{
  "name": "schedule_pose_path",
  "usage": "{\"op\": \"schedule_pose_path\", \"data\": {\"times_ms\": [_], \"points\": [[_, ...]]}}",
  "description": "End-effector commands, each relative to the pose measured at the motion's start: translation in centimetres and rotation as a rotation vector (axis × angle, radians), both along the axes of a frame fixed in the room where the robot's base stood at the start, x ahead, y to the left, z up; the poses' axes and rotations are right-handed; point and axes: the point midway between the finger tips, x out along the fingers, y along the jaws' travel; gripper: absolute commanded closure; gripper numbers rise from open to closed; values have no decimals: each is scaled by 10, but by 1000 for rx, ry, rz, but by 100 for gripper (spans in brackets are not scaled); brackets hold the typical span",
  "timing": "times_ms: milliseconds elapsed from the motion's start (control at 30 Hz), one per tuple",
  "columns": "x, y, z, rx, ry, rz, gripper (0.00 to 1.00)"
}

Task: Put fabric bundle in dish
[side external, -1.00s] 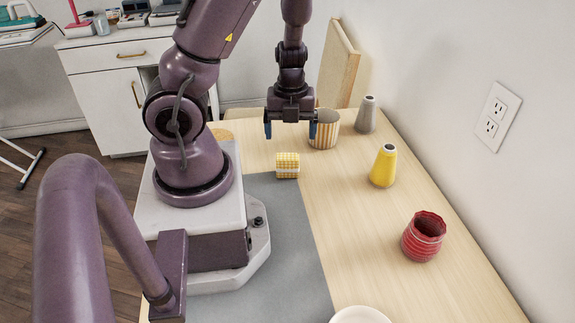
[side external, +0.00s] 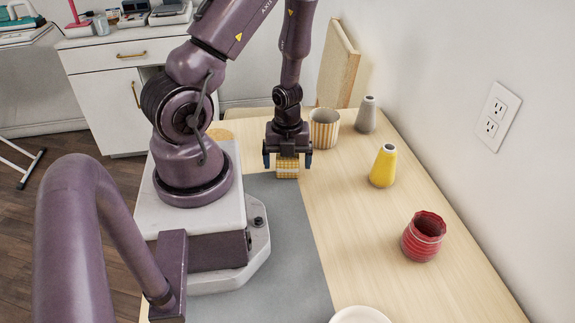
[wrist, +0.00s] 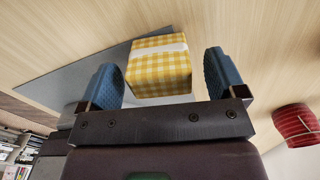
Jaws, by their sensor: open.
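The fabric bundle (side external: 287,170) is a small yellow-and-white checked block with a pale band around it. It sits on the table at the far edge of the grey mat. My gripper (side external: 288,163) is directly above it and hides its top in the side view. In the wrist view the bundle (wrist: 159,68) shows between the two blue fingers of my open gripper (wrist: 165,80), with gaps on both sides. A white round dish (side external: 360,315) is at the bottom edge of the side view, partly cut off.
A striped cup (side external: 323,128) stands close behind my gripper, to the right. A grey vase (side external: 366,114), a yellow vase (side external: 383,166) and a red ribbed cup (side external: 423,237) stand along the right. The grey mat (side external: 290,260) is bare between bundle and dish.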

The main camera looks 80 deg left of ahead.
Motion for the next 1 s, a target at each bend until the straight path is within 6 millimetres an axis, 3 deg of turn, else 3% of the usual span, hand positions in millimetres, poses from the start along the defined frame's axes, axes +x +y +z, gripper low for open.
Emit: {"op": "schedule_pose_path", "data": {"times_ms": [233,600,833,1000], "points": [[0,0,-14,0,1,-2,11],[0,0,-16,4,-1,-3,11],[0,0,-16,4,-1,-3,63],[0,0,-16,4,-1,-3,67]]}}
